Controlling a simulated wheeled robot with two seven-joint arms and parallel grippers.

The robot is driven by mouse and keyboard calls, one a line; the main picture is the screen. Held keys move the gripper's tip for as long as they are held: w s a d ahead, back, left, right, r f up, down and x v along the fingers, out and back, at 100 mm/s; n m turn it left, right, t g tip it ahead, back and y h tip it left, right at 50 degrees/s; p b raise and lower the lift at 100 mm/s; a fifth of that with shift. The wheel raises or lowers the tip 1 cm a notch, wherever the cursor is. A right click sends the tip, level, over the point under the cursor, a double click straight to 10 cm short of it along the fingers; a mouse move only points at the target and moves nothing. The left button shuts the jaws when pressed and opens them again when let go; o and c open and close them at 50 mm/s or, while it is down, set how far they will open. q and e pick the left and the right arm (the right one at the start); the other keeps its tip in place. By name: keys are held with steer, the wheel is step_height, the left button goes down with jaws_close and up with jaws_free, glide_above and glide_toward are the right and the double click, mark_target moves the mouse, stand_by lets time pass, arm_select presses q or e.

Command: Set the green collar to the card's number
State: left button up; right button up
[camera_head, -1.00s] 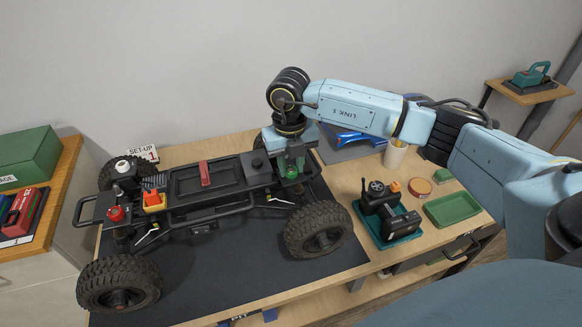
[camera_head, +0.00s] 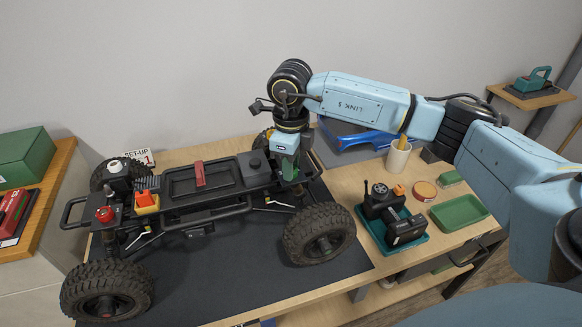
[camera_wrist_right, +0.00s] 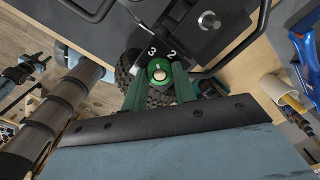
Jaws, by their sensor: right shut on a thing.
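The set-up card (camera_head: 139,157) stands behind the crawler and shows the number 1. The crawler (camera_head: 200,190) stands on the dark mat. The green collar (camera_wrist_right: 159,67) sits at its right end, with a pale round centre. The numbers 3 and 2 show on the dark plate just above it in the right wrist view; a 1 is not seen there. My right gripper (camera_head: 289,172) points down at the collar. In the right wrist view its green fingers (camera_wrist_right: 158,78) are shut on the collar, one on each side. The head view hides the collar behind the gripper.
A teal tray with a black device (camera_head: 390,215), an orange-red round tin (camera_head: 425,190), a green tray (camera_head: 459,212) and a cup (camera_head: 397,158) stand right of the mat. Blue-handled tools (camera_head: 355,138) lie behind my right arm. The mat's front is bare.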

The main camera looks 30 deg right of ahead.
steer(key=shift+r+n+b, duration=0.1)
steer(key=shift+n+b, duration=0.3)
steer(key=shift+n, duration=0.7)
steer(key=o, duration=1)
steer(key=shift+c, duration=0.2)
step_height(320, 180, up, 13)
steer(key=shift+s+r, duration=0.15)
